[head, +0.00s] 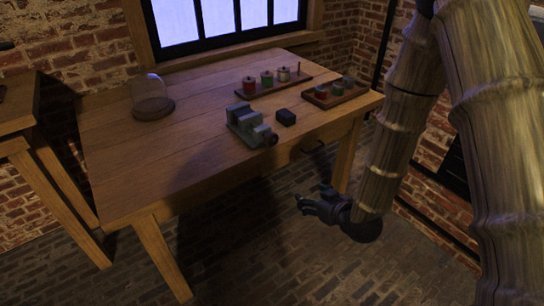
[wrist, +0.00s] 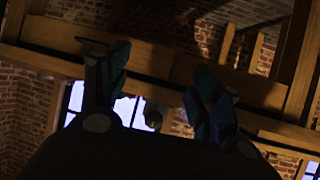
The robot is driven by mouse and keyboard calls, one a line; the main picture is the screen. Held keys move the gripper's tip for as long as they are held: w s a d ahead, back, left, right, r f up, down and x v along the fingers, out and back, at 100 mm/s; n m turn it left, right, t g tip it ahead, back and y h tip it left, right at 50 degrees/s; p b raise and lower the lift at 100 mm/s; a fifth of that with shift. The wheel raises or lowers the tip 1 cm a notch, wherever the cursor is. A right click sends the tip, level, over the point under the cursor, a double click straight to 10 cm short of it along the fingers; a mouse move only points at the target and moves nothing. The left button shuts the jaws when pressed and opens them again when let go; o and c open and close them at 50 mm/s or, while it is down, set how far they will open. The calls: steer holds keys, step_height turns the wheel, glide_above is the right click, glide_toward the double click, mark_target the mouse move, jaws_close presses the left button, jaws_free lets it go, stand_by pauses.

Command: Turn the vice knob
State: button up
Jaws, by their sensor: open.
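The grey vice (head: 245,124) stands on the wooden table near its front edge, right of the middle. Its dark round knob (head: 271,139) faces the front edge in the head view. My gripper (head: 301,204) is in front of the table and lower than its top, apart from the vice. Its dark fingers are spread and empty; in the wrist view they frame the gap of the gripper (wrist: 155,88). A small dark round shape shows between them there, but I cannot tell what it is.
A glass dome (head: 151,96) stands at left.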

steer(key=w+a+r+n+t+y+b, duration=0.2)
steer(key=w+a+r+b, duration=0.1)
steer(key=w+b, duration=0.25)
steer(key=n+t+y+b, duration=0.2)
steer(key=n+y+b, duration=0.1)
steer(key=b, duration=0.3)
glide_toward(274, 142)
steer(key=b+x, duration=0.1)
steer(key=x, duration=0.9)
steer(key=shift+w+a, duration=0.3)
steer(key=c, duration=1)
